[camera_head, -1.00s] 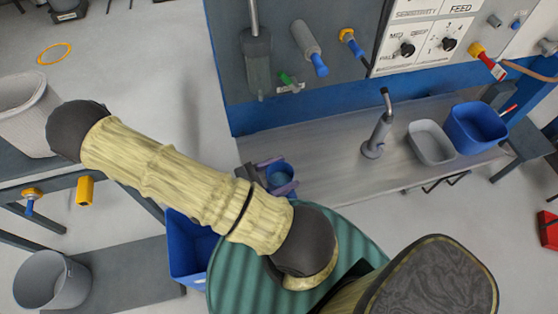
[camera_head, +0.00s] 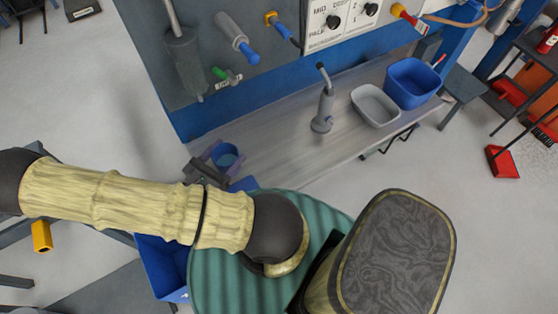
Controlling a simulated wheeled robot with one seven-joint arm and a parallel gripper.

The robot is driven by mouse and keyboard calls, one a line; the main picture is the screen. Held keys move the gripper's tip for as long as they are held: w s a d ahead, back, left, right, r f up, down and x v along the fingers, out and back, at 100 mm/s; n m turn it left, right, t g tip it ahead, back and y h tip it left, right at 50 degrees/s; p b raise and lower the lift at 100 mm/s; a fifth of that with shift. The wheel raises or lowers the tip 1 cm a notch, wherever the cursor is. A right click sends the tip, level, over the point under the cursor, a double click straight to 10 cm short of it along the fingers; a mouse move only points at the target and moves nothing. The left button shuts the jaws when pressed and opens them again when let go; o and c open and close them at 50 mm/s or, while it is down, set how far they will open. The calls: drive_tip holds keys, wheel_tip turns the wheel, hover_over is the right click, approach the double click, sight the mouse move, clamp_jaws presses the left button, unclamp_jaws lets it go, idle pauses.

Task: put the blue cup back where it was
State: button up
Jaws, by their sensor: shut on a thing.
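The blue cup (camera_head: 226,154) is upright between the jaws of my gripper (camera_head: 222,158). My gripper is shut on it, with its purple fingers on either side. The cup is at the left end of the grey metal shelf (camera_head: 275,140), below the blue panel. I cannot tell whether its base touches the shelf. My arm (camera_head: 120,205) reaches from the lower middle to the left and hides part of the space below the cup.
A grey metal dispenser (camera_head: 323,105), a grey tray (camera_head: 375,105) and a blue bin (camera_head: 412,83) stand on the shelf. The shelf is clear between cup and dispenser. A blue crate (camera_head: 160,262) and green ribbed round thing (camera_head: 225,275) are below.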

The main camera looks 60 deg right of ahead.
drive_tip(key=w+a+f+n+t+y, duration=0.3)
drive_tip(key=w+n+t+y, duration=0.2)
drive_tip(key=w+n+t, duration=0.45)
drive_tip(key=w+a+f+n+t+y, duration=0.25)
drive_tip(key=w+n+t+y, duration=0.35)
drive_tip(key=w, duration=0.6)
drive_tip(key=w+a+f+n+t+y, duration=0.2)
drive_tip(key=w+a+f+t+y, duration=0.1)
drive_tip(key=a+y, duration=0.4)
drive_tip(key=shift+w+a+f+n, duration=0.2)
drive_tip(key=shift+f+n, duration=0.15)
drive_tip(key=shift+f, duration=0.35)
